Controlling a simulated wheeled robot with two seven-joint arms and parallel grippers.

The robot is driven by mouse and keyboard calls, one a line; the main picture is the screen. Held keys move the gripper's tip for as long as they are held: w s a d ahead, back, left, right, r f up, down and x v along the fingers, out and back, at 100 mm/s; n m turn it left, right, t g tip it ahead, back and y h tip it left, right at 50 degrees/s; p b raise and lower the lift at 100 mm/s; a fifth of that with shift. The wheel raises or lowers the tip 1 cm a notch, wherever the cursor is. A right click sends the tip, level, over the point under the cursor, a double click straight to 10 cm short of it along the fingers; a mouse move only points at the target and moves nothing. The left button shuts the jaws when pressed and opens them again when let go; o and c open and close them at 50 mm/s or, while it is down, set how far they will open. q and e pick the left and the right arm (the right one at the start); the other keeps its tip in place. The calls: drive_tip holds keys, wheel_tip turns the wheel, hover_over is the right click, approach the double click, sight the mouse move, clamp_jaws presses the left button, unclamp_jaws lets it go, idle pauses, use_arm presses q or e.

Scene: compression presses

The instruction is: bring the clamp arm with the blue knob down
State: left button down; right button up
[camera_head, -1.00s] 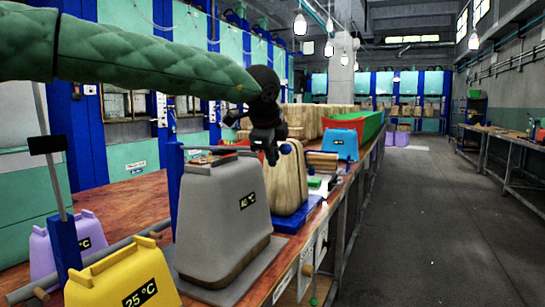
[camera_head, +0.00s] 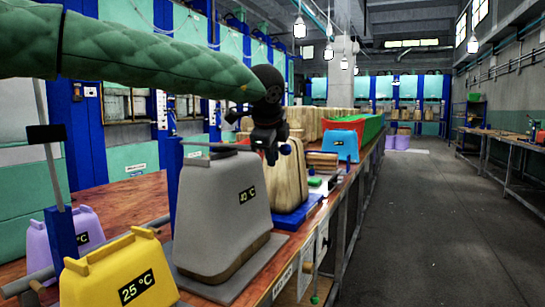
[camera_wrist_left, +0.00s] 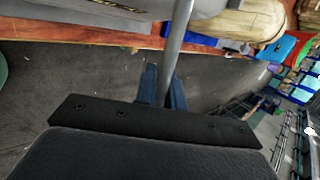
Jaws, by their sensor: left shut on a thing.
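The clamp arm (camera_head: 210,146) is a thin grey bar. It runs from a blue post (camera_head: 174,185) out over the grey block marked 42 °C (camera_head: 215,205), close to level. Its blue knob (camera_head: 286,149) shows just right of my left gripper (camera_head: 270,157), small and partly hidden. The left gripper is shut on the bar near the knob. In the left wrist view the grey bar (camera_wrist_left: 178,45) passes between the two blue-grey fingers (camera_wrist_left: 163,88). The bar's contact with the block is not clear. My right gripper is not in view.
A yellow 25 °C block (camera_head: 120,275) and a purple block (camera_head: 75,237) stand at the near left, beside another post with a raised rod (camera_head: 48,165). A wooden block (camera_head: 290,185) and a light blue block (camera_head: 340,146) stand beyond. The aisle floor (camera_head: 430,220) is clear.

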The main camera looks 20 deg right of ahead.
use_arm(q)
drive_tip(key=shift+f, duration=0.55)
drive_tip(key=c, duration=1.5)
unclamp_jaws()
drive_tip(key=shift+r, duration=0.15)
drive_tip(key=shift+r, duration=0.15)
drive_tip(key=shift+v, duration=3.7)
